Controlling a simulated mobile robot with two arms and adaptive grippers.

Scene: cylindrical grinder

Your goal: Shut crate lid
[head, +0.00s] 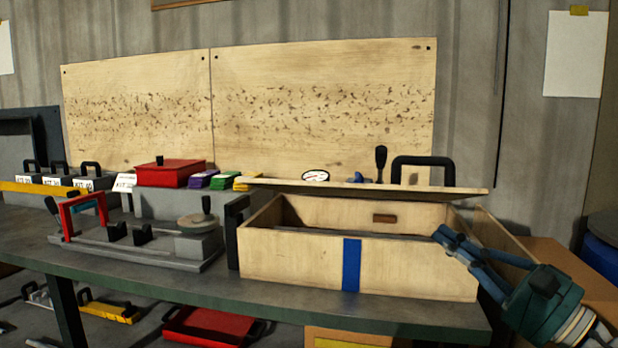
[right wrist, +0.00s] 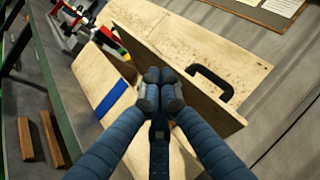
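The wooden crate (head: 290,262) stands on the bench with a blue stripe (head: 351,265) down its front; the stripe also shows in the right wrist view (right wrist: 112,98). The crate lid (head: 365,188) is raised, seen almost edge-on in the head view, with a dark gap between it and the front wall. A black handle (head: 422,161) rises behind the lid edge; it also shows in the right wrist view (right wrist: 212,83). My right gripper (head: 440,234) is at the crate's front right corner, below the lid. Its fingertips (right wrist: 160,82) are together with nothing visible between them. My left gripper is out of view.
A grey fixture (head: 140,250) with a red clamp stands left of the crate. A red box (head: 170,174) and small coloured packs sit behind. A cardboard box (head: 565,268) and a blue bin (head: 603,258) are at the right. The bench (head: 330,308) has a narrow clear front strip.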

